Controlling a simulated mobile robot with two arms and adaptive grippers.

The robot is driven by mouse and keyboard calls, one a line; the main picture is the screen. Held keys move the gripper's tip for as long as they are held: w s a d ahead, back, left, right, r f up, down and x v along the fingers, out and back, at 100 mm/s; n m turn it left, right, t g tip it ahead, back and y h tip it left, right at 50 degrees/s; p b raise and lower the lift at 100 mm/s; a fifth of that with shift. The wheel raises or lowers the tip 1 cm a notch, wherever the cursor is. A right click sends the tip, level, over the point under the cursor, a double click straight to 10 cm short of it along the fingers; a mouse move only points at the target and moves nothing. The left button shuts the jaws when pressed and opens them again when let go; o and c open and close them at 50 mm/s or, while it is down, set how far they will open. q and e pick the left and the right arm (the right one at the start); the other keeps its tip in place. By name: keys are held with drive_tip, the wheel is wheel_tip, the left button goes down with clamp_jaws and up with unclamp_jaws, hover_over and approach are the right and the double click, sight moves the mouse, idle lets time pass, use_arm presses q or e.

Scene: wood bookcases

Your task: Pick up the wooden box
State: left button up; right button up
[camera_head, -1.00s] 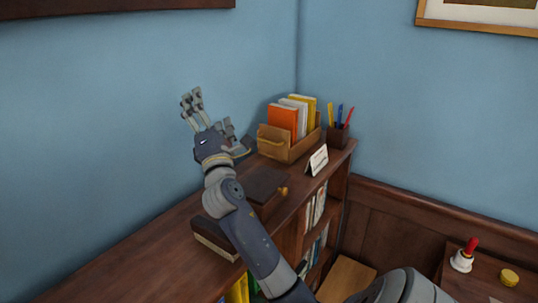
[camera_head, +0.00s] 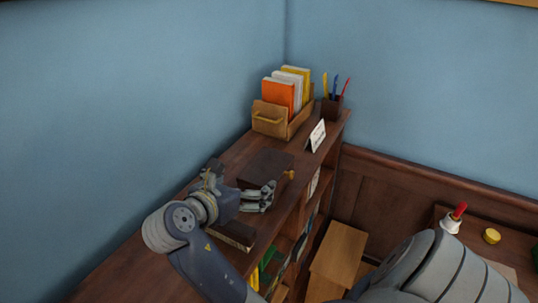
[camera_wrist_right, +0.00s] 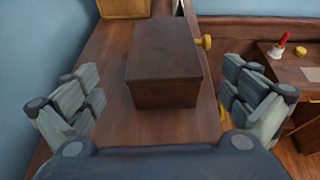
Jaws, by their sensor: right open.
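The wooden box (camera_head: 266,167) is dark brown and closed. It sits on top of the bookcase (camera_head: 132,262). In the right wrist view the box (camera_wrist_right: 166,62) lies straight ahead, between and beyond the fingers. My right gripper (camera_head: 245,181) is open and empty just on the near side of the box. In the right wrist view its fingers (camera_wrist_right: 160,85) are spread wide, one to each side, with visible gaps to the box. My left gripper is not in view.
A light wooden holder (camera_head: 268,126) with upright books stands beyond the box. A pen cup (camera_head: 331,107) and a small white card (camera_head: 317,136) are near it. A dark book (camera_head: 235,236) lies on the near side. A brass knob (camera_wrist_right: 206,42) shows beside the box.

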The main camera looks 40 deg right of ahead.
sight(258, 176)
drive_tip(key=x, duration=0.2)
drive_tip(key=shift+d, duration=0.4)
drive_tip(key=shift+w+d+f, duration=0.15)
drive_tip(key=shift+d+f, duration=0.05)
drive_tip(key=shift+d, duration=0.15)
drive_tip(key=p+x, duration=0.1)
drive_tip(key=x, duration=0.1)
drive_tip(key=p+x, duration=0.1)
drive_tip(key=x, duration=0.1)
drive_tip(key=shift+d+f, duration=0.25)
drive_tip(key=shift+f, duration=0.1)
drive_tip(key=shift+d+f, duration=0.25)
drive_tip(key=shift+d, duration=0.05)
drive_tip(key=shift+a, duration=0.15)
drive_tip(key=shift+c, duration=1.3)
drive_tip(key=shift+r, duration=0.1)
drive_tip(key=c, duration=0.9)
drive_tip(key=shift+r, duration=0.1)
drive_tip(key=shift+c, duration=1.3)
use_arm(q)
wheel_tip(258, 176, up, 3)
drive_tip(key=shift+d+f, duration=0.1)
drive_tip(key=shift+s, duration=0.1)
